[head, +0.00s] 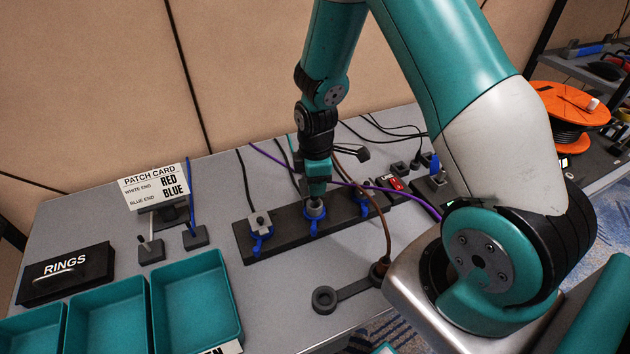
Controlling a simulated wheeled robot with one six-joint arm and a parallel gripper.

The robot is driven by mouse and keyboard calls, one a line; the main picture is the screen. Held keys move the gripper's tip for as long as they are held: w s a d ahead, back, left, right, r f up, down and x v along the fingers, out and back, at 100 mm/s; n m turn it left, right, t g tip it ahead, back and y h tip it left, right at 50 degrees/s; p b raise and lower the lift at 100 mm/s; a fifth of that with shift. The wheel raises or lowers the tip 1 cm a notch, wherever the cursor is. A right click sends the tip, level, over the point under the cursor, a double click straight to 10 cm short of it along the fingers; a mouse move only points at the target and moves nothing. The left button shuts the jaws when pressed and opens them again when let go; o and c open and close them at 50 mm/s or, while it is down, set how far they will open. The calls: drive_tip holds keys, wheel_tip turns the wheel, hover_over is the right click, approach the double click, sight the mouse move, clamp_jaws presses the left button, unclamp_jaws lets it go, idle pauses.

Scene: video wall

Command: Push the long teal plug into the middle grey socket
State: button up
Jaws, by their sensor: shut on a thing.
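My gripper (318,172) points straight down over the black socket strip (286,232). It is shut on the teal plug (317,187), whose lower end is at the top of the middle grey socket (316,210). I cannot tell how deep the plug sits, or exactly where the gripper ends and the plug begins, as both look teal and dark. A blue clip (313,224) is at the front of the middle socket. The left grey socket (260,220) holds a connector with a black cable. The right socket is partly hidden.
A purple cable (275,160) and a brown cable (386,230) run close to my gripper. Left are the patch card (155,187), a black RINGS box (66,273) and teal trays (196,300). A red switch (397,184) is right. Bare table lies before the strip.

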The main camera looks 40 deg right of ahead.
drive_tip(key=shift+f, duration=0.3)
idle(0.4)
drive_tip(key=shift+f+b, duration=0.45)
drive_tip(key=shift+f, duration=0.2)
idle(0.3)
drive_tip(key=shift+f+b, duration=0.3)
drive_tip(key=shift+f, duration=0.05)
drive_tip(key=shift+f, duration=0.25)
idle(0.3)
drive_tip(key=shift+f+b, duration=0.35)
drive_tip(key=shift+b, duration=0.05)
drive_tip(key=shift+f, duration=0.1)
idle(0.4)
drive_tip(key=shift+f, duration=0.3)
drive_tip(key=shift+b, duration=0.3)
